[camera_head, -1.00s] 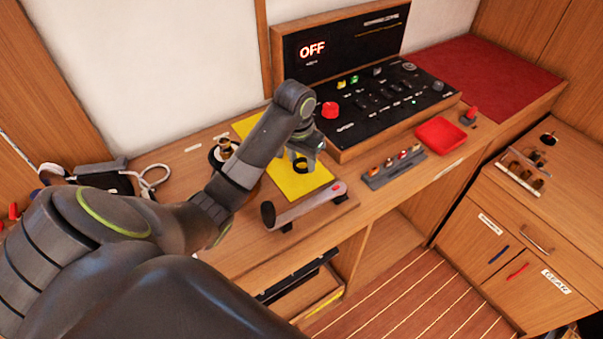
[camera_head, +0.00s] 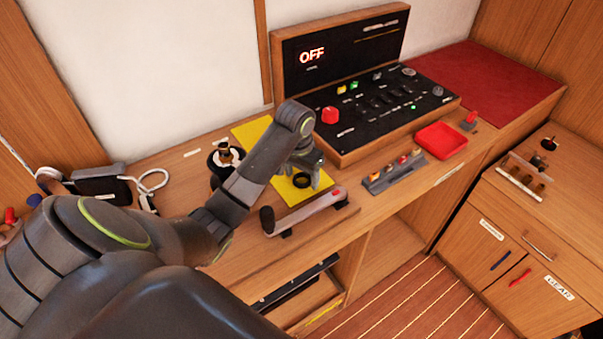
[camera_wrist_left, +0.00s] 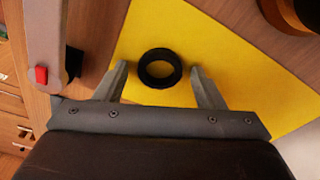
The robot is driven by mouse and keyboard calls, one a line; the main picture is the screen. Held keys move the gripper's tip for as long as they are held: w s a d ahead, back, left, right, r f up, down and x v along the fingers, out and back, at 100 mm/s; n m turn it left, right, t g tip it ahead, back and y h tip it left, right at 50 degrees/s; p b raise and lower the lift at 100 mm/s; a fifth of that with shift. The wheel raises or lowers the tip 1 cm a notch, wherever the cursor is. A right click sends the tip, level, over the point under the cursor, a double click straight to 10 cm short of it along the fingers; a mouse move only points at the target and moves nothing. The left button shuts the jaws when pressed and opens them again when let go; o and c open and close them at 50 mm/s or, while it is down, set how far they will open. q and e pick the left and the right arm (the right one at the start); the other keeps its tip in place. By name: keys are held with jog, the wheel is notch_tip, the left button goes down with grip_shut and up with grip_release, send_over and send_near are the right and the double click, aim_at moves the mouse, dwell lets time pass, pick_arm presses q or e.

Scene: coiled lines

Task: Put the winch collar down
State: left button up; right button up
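The winch collar, a black ring (camera_head: 301,180), lies on the yellow mat (camera_head: 284,191) on the wooden counter. In the left wrist view the ring (camera_wrist_left: 160,68) shows its round opening with yellow mat inside. My left gripper (camera_head: 308,172) is low over the mat at the collar. In the wrist view its two fingers (camera_wrist_left: 161,84) are apart on either side of the ring, with a gap at each side. It holds nothing. My right gripper is not in view.
A grey crank handle (camera_head: 308,209) lies close in front of the mat. A control panel (camera_head: 380,105) reading OFF, a red tray (camera_head: 441,140) and a small rack (camera_head: 394,172) are to the right.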

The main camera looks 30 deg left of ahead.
aim_at(298, 183)
pick_arm(q)
jog(key=shift+r, duration=0.1)
jog(key=shift+r, duration=0.35)
notch_tip(298, 183, up, 2)
jog(key=shift+s+r+p, duration=0.1)
jog(key=shift+r+p, duration=0.15)
jog(key=shift+p, duration=0.2)
notch_tip(298, 183, up, 9)
jog(key=s+p, duration=0.1)
jog(key=p, duration=0.8)
jog(key=shift+s, duration=0.15)
jog(key=shift+d+f, duration=0.1)
jog(key=shift+f, duration=0.05)
